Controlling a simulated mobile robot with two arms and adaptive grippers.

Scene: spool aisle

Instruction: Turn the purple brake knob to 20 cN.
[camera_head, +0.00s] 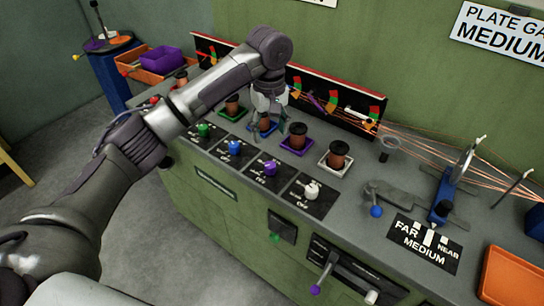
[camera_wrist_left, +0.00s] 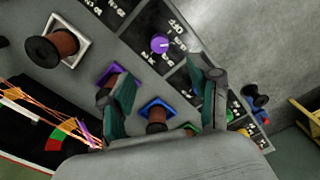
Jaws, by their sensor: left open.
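The purple brake knob (camera_head: 270,169) sits on a black dial plate with white markings at the front of the grey bench top, between the blue and white knobs. Its dial reading is too small to read in the head view. The purple knob also shows in the left wrist view (camera_wrist_left: 159,44), beyond the fingers, with a pale pointer mark on top. My left gripper (camera_head: 269,128) is open and empty, above the bench near the blue-based spool, behind the knob and apart from it. Its fingers also show in the wrist view (camera_wrist_left: 163,88). My right gripper is not in view.
Copper spools stand behind the knobs, including one on a purple base (camera_head: 298,151) and one on a white base (camera_head: 336,165). A blue knob (camera_head: 235,148), green knob (camera_head: 204,130) and white knob (camera_head: 311,190) flank the purple one. Coloured gauges (camera_head: 331,103) line the back.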

